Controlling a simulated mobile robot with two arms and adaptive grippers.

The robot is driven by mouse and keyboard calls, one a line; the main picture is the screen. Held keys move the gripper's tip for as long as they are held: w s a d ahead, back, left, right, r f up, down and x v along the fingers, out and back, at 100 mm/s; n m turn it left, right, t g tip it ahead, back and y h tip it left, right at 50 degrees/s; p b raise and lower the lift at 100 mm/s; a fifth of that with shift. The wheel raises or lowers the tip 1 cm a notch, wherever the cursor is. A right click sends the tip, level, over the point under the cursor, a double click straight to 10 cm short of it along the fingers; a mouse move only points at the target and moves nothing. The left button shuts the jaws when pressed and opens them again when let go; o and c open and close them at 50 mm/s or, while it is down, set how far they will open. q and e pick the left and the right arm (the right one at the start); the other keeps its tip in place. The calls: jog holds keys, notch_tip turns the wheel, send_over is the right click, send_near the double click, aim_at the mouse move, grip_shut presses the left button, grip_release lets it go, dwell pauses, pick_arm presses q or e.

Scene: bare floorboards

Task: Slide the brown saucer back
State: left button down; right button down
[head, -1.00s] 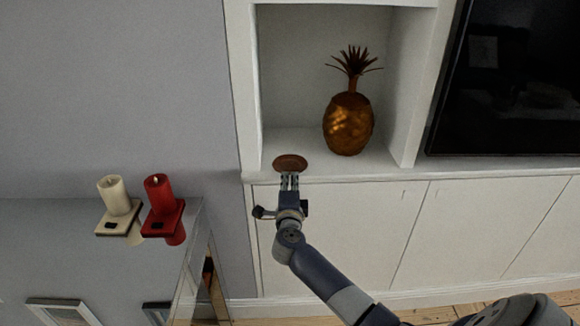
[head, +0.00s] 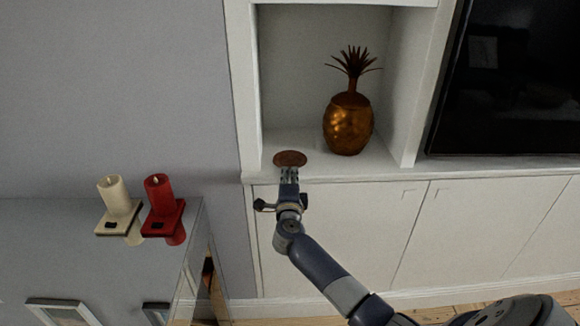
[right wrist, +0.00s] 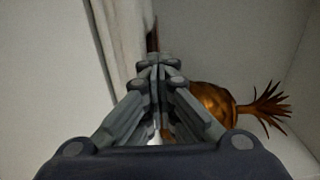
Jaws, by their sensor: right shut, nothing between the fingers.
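The brown saucer (head: 290,158) lies flat on the white shelf ledge, near its front edge and left of the gold pineapple. In the right wrist view, a thin brown sliver of the saucer (right wrist: 152,38) shows just beyond the fingertips. My right gripper (head: 289,171) is shut and empty, with its fingertips at the front edge of the saucer. They look in contact or nearly so; I cannot tell exactly. In the right wrist view the closed fingers (right wrist: 157,62) hide most of the saucer. My left gripper is not in view.
The gold pineapple ornament (head: 348,124) stands right of the saucer in the alcove. The shelf (head: 305,143) is clear behind the saucer. Alcove walls stand left and right. Two candles, cream (head: 113,193) and red (head: 158,192), are at the left. A dark screen (head: 510,85) is at the right.

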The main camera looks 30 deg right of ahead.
aim_at(290, 168)
jog(key=shift+f+b+x, duration=0.2)
jog(key=shift+b+x, duration=0.25)
jog(key=shift+x, duration=1.8)
jog(key=shift+s, duration=0.15)
jog(key=shift+s+a+f+p, duration=0.1)
jog(key=shift+s+a+p, duration=0.05)
jog(key=shift+p, duration=0.3)
jog(key=p+v, duration=0.6)
jog(key=v, duration=0.6)
jog(key=shift+r, duration=0.2)
